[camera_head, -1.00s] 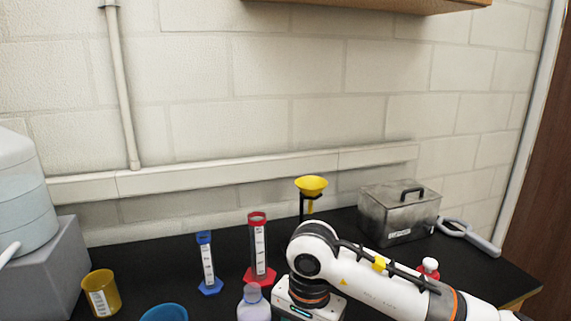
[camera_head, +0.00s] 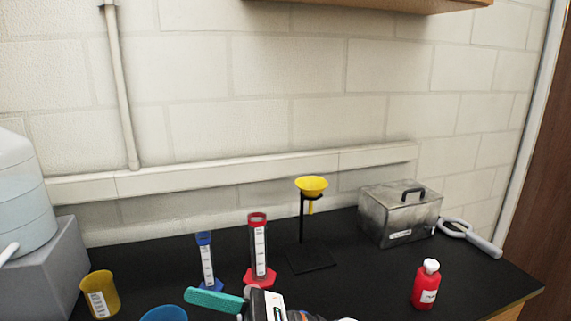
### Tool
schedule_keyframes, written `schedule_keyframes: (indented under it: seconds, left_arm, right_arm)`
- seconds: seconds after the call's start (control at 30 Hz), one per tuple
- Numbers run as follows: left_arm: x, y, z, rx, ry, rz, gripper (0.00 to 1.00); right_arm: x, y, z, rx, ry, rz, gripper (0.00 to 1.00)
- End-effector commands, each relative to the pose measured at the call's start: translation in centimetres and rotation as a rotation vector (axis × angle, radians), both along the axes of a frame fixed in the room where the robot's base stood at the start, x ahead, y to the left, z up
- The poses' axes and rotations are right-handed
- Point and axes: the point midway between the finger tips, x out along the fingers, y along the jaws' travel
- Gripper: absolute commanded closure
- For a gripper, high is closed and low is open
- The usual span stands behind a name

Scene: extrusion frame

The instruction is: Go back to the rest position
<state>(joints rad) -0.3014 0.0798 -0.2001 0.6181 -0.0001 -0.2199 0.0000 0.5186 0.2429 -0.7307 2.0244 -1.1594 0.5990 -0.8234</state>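My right arm comes in at the bottom edge of the head view. My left gripper is not in view.
A blue cylinder (camera_head: 207,265) and a red cylinder (camera_head: 258,250) stand behind my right gripper. A yellow funnel (camera_head: 311,185) on a black stand, a metal box (camera_head: 398,215), a red bottle (camera_head: 427,285), a yellow beaker (camera_head: 100,294) and a blue container (camera_head: 164,314) are around the black table.

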Motion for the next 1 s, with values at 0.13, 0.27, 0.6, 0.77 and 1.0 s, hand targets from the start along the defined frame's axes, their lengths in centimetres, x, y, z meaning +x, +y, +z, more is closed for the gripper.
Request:
schedule_keyframes:
  seconds: [0.13, 0.27, 0.6, 0.77, 1.0]
  left_arm:
    - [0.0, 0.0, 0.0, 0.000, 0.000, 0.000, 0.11]
    - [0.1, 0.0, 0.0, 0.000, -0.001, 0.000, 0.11]
    - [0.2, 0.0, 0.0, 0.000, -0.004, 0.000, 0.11]
    - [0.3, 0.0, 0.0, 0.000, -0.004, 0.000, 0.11]
    - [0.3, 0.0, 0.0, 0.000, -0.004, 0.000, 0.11]
  right_arm:
    - [4.6, -5.4, 1.6, 0.332, 0.481, -0.153, 0.45]
    - [8.7, -11.4, -0.7, 0.604, 0.900, -0.283, 0.45]
    - [8.1, -25.6, -19.7, 1.280, 1.942, -0.682, 0.45]
    - [1.9, -28.6, -27.6, 1.526, 2.298, -0.896, 0.45]
    - [-7.0, -30.2, -33.3, -1.527, -2.275, 1.031, 0.45]
